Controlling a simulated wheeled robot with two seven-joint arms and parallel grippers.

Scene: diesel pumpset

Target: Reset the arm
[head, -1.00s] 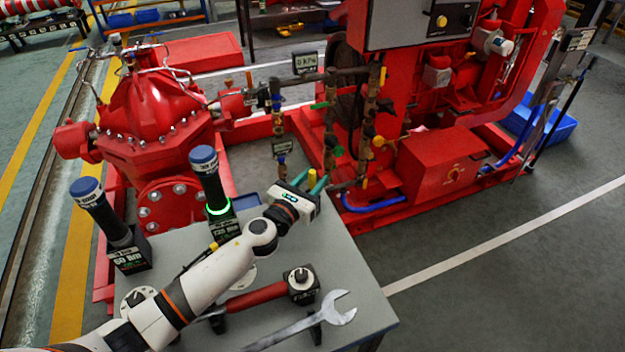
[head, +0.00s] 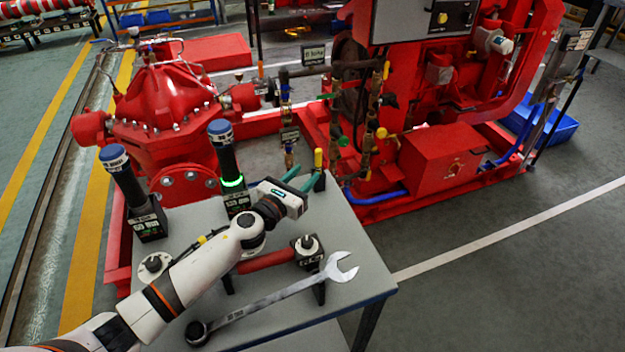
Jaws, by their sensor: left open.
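My left arm reaches in from the lower left across the grey table (head: 345,265). My left gripper (head: 304,179) is above the table's far edge, with its green fingers apart and nothing visible between them. It points away toward the red pumpset (head: 165,110). A yellow-topped tool (head: 319,160) stands close by the fingers; I cannot tell whether they touch. My right gripper is out of view.
A large wrench (head: 290,287) lies near the table's front. A red-handled tool (head: 265,260) rests on stands beside my arm. Two blue-capped tools (head: 115,158) (head: 222,133) stand upright at the table's left and back. Open floor (head: 490,285) lies to the right.

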